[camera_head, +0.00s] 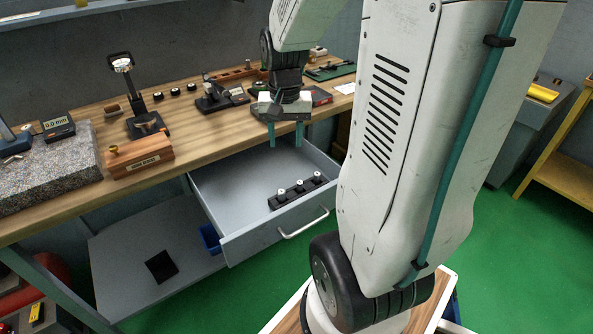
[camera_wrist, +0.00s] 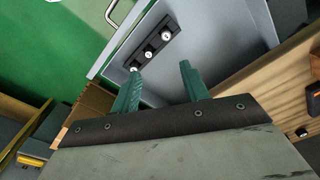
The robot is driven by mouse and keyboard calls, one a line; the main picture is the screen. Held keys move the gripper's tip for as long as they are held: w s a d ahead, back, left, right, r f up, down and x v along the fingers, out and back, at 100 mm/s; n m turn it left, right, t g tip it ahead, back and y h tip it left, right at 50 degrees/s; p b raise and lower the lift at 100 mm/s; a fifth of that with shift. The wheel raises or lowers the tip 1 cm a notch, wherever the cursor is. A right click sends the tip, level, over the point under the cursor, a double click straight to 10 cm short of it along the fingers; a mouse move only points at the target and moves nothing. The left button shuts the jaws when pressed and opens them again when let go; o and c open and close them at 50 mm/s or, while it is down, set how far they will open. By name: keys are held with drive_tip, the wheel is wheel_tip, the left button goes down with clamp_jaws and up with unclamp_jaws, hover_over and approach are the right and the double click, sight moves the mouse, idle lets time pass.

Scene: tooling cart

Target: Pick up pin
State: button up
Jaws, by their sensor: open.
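Three small pins with pale round heads, one of them the middle pin (camera_head: 299,184), stand in a row in a black holder (camera_head: 291,200) inside the open drawer (camera_head: 232,182). In the wrist view the holder (camera_wrist: 158,32) lies beyond the fingers, and its pins, such as the middle pin (camera_wrist: 148,53), show as bright heads. My gripper (camera_head: 286,136) is open and empty, above the back part of the drawer. In the wrist view its teal fingers (camera_wrist: 161,70) are apart, with the left fingertip overlapping the view near the nearest pin.
The wooden workbench (camera_head: 190,120) above the drawer carries several tools, a granite block (camera_head: 60,170) and a wooden box (camera_head: 139,158). The drawer handle (camera_head: 304,224) faces the front. A blue bin (camera_head: 210,239) sits below on the lower shelf. Most of the drawer floor is bare.

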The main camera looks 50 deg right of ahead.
sight(317, 174)
drive_tip(key=d+f+m, duration=0.1)
drive_tip(key=d+f, duration=0.2)
drive_tip(key=d, duration=0.1)
drive_tip(key=d+f+m, duration=0.2)
drive_tip(key=d+f, duration=0.2)
drive_tip(key=s+d+f+m, duration=0.1)
drive_tip(key=d+f, duration=0.2)
drive_tip(key=d, duration=0.1)
drive_tip(key=shift+d+f+m, duration=0.15)
drive_tip(key=shift+f+m, duration=0.1)
drive_tip(key=shift+m, duration=0.05)
wheel_tip(317, 174, down, 8)
drive_tip(key=shift+r, duration=0.1)
clamp_jaws()
